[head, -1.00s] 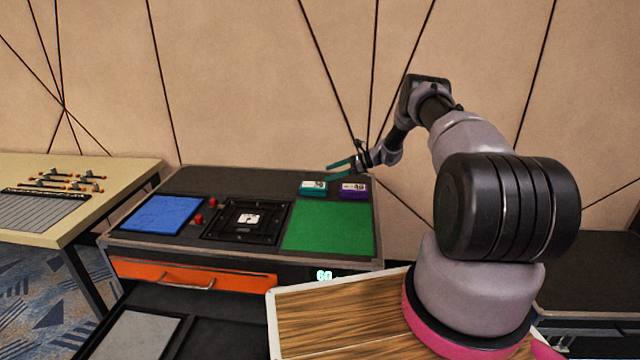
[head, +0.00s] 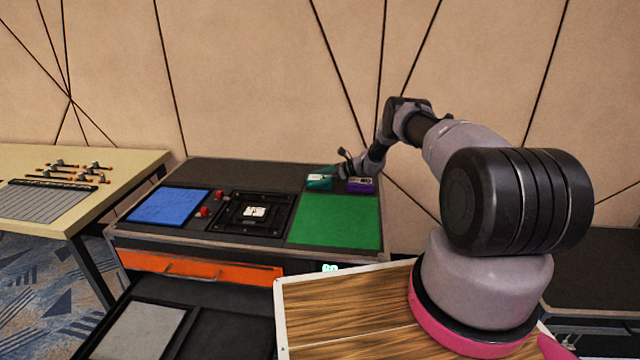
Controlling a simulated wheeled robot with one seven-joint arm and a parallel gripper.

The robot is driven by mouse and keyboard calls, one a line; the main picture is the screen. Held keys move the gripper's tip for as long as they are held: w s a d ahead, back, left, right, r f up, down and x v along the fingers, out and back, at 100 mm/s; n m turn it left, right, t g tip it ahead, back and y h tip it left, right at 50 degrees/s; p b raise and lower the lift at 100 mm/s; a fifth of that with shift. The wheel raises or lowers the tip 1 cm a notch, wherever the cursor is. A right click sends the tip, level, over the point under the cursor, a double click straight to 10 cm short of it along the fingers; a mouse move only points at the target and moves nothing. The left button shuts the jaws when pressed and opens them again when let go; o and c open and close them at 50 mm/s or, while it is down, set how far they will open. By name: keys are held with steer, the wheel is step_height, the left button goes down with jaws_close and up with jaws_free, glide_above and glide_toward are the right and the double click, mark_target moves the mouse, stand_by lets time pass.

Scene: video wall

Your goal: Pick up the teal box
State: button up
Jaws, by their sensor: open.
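The teal box (head: 319,183) sits on the dark workbench top, just behind the green mat (head: 335,222). A purple box (head: 361,186) stands to its right with a small gap. The fingers partly cover the top of the box. I cannot tell whether they touch it or lie on both sides of it.
A blue mat (head: 168,205), red knobs (head: 205,210) and a black square fixture (head: 250,214) lie left of the green mat. An orange drawer front (head: 200,267) is below. A cream table (head: 130,163) stands at far left. The back left bench top is clear.

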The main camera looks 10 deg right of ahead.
steer(key=shift+w+a+f, duration=0.1)
steer(key=shift+a+f, duration=0.05)
steer(key=shift+a, duration=0.1)
steer(key=c, duration=1.5)
steer(key=shift+r, duration=0.2)
